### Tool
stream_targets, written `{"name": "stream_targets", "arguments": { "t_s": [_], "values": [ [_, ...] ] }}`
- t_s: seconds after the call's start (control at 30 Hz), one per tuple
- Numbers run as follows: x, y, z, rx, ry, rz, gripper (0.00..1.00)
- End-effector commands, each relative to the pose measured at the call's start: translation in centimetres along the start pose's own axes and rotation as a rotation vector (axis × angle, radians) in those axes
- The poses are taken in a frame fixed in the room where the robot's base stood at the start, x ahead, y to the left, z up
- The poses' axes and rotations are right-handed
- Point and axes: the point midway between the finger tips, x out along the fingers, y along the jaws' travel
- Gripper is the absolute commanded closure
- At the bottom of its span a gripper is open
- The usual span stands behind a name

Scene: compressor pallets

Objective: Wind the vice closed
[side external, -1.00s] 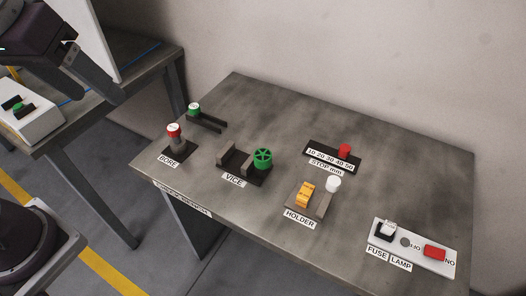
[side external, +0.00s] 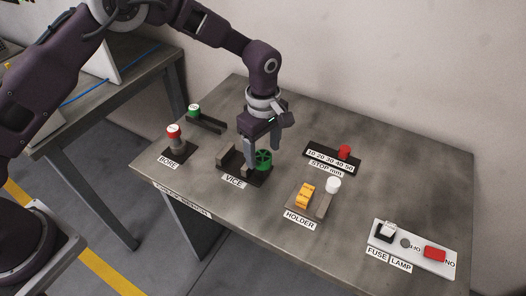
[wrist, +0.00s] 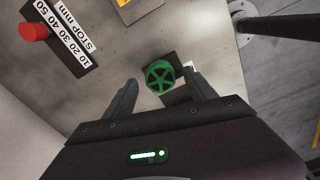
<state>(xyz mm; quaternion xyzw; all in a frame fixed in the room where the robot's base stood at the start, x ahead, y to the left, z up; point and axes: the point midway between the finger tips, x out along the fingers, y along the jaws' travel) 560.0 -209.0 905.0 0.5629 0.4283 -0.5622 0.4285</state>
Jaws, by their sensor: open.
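The vice (side external: 228,160) stands on the grey table, with two upright jaws set apart on a dark base. Its green handwheel (side external: 264,159) is at the right end of the base. My gripper (side external: 264,160) is open and pointing down, one finger on each side of the handwheel in the side view. In the wrist view the handwheel (wrist: 160,76) lies between and a little ahead of the two fingertips (wrist: 160,83). I cannot tell whether either finger touches it. The left finger hides part of the vice in the side view.
The stop slider (side external: 344,151) is to the right. The orange holder part (side external: 304,196) and the fuse and lamp panel (side external: 407,246) are nearer the front right.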

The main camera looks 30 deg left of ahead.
Motion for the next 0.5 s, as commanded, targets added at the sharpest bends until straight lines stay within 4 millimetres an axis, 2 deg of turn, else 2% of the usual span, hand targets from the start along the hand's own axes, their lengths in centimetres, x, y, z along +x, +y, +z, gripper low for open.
{"name": "stream_targets", "arguments": {
  "t_s": [0.1, 0.33, 0.37, 0.5],
  "values": [
    [0.98, -0.03, 0.02, 0.0, -0.001, -0.001, 0.35],
    [1.11, -0.01, 0.0, 0.001, -0.001, 0.001, 0.35],
    [1.11, -0.01, 0.0, 0.001, -0.001, 0.001, 0.39],
    [1.09, -0.01, -0.01, 0.001, -0.001, 0.001, 0.67]
  ]
}}
